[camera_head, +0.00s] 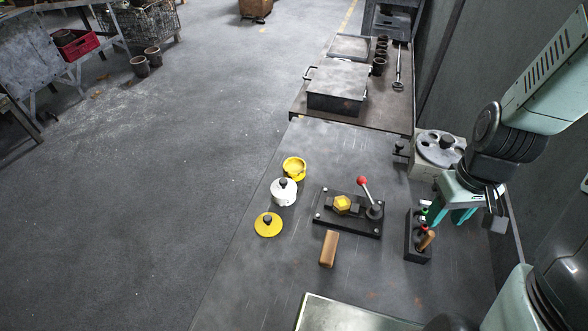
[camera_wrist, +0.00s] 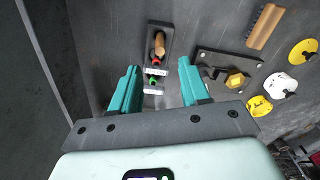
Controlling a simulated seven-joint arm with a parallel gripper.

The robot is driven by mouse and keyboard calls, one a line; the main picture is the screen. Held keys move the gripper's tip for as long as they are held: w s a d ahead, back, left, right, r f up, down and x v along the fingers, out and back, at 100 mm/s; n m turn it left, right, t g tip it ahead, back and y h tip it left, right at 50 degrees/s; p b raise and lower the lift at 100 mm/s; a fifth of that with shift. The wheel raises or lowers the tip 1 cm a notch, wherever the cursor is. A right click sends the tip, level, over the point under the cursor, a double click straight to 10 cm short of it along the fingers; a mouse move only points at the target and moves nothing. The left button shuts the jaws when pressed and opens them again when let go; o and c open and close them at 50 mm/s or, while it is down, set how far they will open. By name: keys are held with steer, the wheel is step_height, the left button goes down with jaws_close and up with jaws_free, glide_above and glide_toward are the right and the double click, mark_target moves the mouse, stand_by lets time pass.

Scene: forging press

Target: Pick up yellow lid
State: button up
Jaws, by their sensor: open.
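The yellow lid (camera_head: 268,225), a round disc with a dark knob, lies flat on the table's left edge in the head view. It also shows at the far right of the wrist view (camera_wrist: 302,51). A white pot with a dark knob (camera_head: 284,191) stands beside it, with an open yellow pot (camera_head: 294,168) behind that. My gripper (camera_head: 452,216) is over the right side of the table, far to the right of the lid. In the wrist view its teal fingers (camera_wrist: 157,88) are apart with nothing between them.
A fixture with a red-knobbed lever (camera_head: 362,182) and yellow hexagonal piece (camera_head: 343,203) stands between my gripper and the lid. A wooden block (camera_head: 329,249) lies in front of it. A dark tool holder (camera_head: 417,240) is near my gripper. A dark box (camera_head: 338,88) stands farther back.

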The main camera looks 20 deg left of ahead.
steer(key=o, duration=0.6)
steer(key=w+a+f+n, duration=0.25)
steer(key=a+n, duration=0.25)
steer(key=a, duration=0.5)
steer(key=n+y, duration=0.1)
steer(key=n, duration=1)
glide_toward(268, 218)
step_height(268, 218, down, 4)
steer(key=shift+d+f, duration=0.1)
steer(key=shift+f, duration=0.05)
steer(key=shift+a+f, duration=0.2)
steer(key=shift+f, duration=0.8)
steer(key=shift+a+f, duration=0.2)
steer(key=shift+f, duration=0.75)
steer(key=shift+a+f, duration=0.25)
steer(key=shift+f, duration=0.75)
